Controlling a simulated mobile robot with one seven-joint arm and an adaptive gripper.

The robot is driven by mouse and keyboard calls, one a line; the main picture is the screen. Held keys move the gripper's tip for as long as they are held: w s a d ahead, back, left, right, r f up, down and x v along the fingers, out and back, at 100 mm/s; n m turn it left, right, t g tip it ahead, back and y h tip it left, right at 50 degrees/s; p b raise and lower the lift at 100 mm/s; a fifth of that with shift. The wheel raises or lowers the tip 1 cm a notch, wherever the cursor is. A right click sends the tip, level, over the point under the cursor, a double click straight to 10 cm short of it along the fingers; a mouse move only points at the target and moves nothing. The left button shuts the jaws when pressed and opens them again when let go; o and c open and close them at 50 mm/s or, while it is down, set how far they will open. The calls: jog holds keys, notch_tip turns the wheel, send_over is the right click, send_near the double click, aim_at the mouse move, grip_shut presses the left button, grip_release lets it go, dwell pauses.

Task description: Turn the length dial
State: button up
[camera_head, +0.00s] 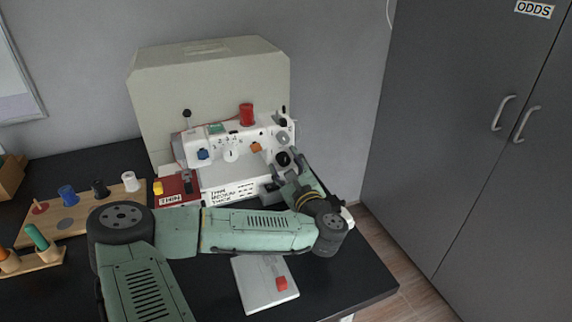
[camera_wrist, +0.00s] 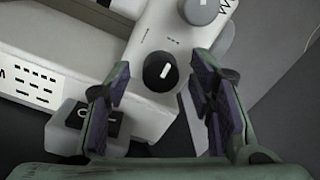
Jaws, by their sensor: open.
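A white sewing machine (camera_head: 245,178) stands on the black table against a beige cover. A round black dial with a white mark (camera_wrist: 160,71) is on its right end; it also shows in the head view (camera_head: 283,158). A grey round knob (camera_wrist: 200,10) sits above it. A white dial (camera_head: 230,154) is on the machine's front. No label for length is readable, so I cannot tell which is the length dial. My gripper (camera_wrist: 160,92) is open, its fingers either side of the black dial in the wrist view; contact cannot be told. It also shows in the head view (camera_head: 284,176).
A red box marked THIN (camera_head: 172,200) stands left of the machine. A spool rack (camera_head: 72,222) is further left. Dark cabinets (camera_head: 470,150) stand at right.

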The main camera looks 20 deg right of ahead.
jog(key=s, duration=1.1)
jog(key=shift+d+f, duration=0.15)
jog(key=shift+f, duration=0.2)
jog(key=shift+s+r, duration=0.2)
jog(key=shift+s, duration=0.3)
